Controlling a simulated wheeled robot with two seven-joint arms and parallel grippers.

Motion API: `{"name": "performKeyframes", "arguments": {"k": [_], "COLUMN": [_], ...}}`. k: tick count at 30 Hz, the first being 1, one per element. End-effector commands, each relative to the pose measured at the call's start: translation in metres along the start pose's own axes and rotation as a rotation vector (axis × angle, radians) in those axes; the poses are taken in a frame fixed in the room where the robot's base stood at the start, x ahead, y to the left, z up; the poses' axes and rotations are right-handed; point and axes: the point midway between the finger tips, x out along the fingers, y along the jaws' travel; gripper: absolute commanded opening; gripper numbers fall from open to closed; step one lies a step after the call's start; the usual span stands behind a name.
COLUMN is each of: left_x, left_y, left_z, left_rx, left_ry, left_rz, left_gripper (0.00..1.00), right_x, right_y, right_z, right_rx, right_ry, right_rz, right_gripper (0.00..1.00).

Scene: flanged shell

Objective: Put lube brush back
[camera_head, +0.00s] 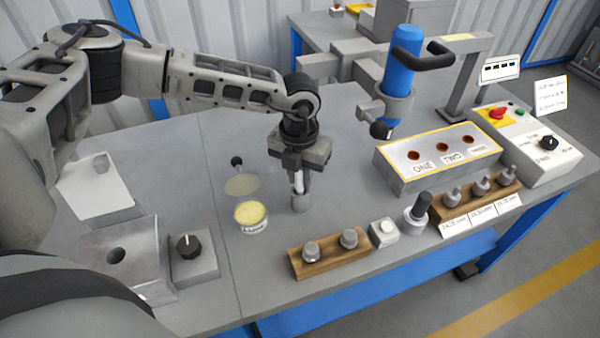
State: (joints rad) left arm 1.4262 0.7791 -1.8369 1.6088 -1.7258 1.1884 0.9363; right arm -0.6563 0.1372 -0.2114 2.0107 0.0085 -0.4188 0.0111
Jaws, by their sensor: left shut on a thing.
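My left gripper (299,176) points straight down over the middle of the table and is shut on the lube brush (298,187), a slim pale upright piece between its fingers. A short grey cylinder (300,203) is directly below the fingers at table level; whether it is a holder around the brush's lower end or part of the brush, I cannot tell. An open tin of yellow lube (251,215) stands just left of the gripper. A pale round disc, perhaps its lid (241,185), lies behind the tin. My right gripper is not in view.
A wooden block with two metal parts (330,252) is in front. To the right are a white button box (383,232), a box marked ONE and TWO (438,160) and a blue press-like tool (396,75). A knob box (193,257) stands left.

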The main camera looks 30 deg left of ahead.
Motion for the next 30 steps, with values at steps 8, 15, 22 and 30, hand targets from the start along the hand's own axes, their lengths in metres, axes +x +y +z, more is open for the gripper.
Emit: {"name": "performKeyframes", "arguments": {"k": [8,15,22,30], "left_x": [0.002,-0.004,-0.040,-0.095], "left_y": [0.000,0.000,0.000,0.000], "left_z": [0.000,0.000,0.001,0.000], "left_rx": [0.000,0.000,0.000,0.001], "left_ry": [0.000,0.000,-0.004,-0.003], "left_rz": [0.000,0.000,-0.002,-0.001], "left_gripper": [0.42,0.42,0.42,0.42], "right_x": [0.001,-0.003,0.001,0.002], "right_y": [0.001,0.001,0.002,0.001], "right_z": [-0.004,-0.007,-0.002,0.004], "right_rx": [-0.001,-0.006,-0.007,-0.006], "right_ry": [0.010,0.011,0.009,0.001], "right_rz": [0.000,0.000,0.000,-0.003], "right_gripper": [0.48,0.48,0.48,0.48]}}
